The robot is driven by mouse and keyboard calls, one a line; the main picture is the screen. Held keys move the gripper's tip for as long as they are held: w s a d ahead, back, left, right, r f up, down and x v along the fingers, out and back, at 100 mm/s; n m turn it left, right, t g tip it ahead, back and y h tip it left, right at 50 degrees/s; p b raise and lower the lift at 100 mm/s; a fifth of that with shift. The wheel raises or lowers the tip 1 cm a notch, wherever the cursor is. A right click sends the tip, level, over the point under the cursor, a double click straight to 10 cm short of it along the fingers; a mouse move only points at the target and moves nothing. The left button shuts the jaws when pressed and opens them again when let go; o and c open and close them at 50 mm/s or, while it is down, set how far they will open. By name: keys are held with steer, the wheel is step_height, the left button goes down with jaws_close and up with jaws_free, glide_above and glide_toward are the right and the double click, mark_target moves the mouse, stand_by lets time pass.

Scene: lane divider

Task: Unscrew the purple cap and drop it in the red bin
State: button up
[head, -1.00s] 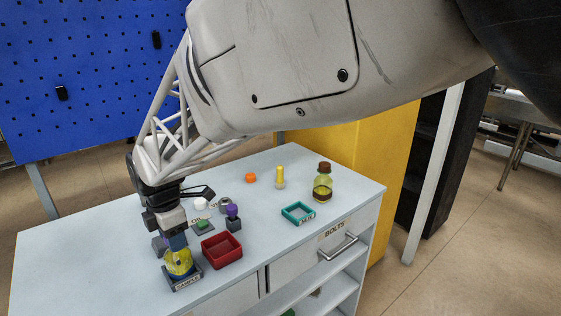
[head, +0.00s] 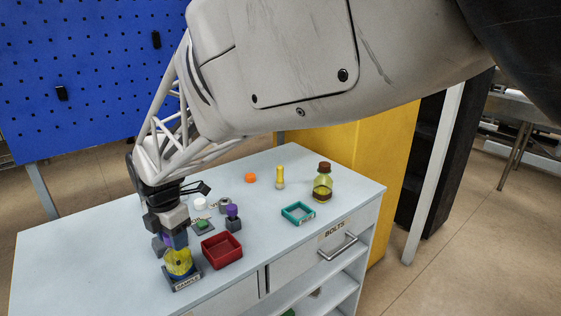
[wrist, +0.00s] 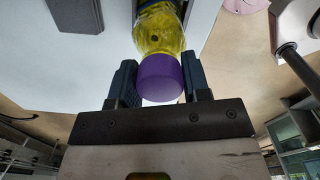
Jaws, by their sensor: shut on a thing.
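The purple cap (wrist: 160,78) sits between the two fingers of my gripper (wrist: 158,84) in the wrist view. My gripper (head: 176,239) is shut on the cap at the top of the yellow bottle (head: 179,263). The bottle stands upright in a dark holder (head: 187,284) labelled SAMPLE. In the wrist view the yellow bottle (wrist: 158,30) lines up with the cap; I see no clear gap between them. The red bin (head: 228,261) is an open square tray just right of the bottle and looks empty.
A purple-topped grey piece (head: 233,219) stands behind the red bin. A teal tray (head: 298,214), a corked bottle (head: 323,182), a yellow-topped piece (head: 280,178) and an orange piece (head: 250,178) stand farther right. The left of the white top (head: 70,270) is clear.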

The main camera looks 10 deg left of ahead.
steer(key=shift+n, duration=0.5)
steer(key=shift+n, duration=0.6)
steer(key=o, duration=0.6)
steer(key=shift+m, duration=0.9)
steer(key=shift+m, duration=0.8)
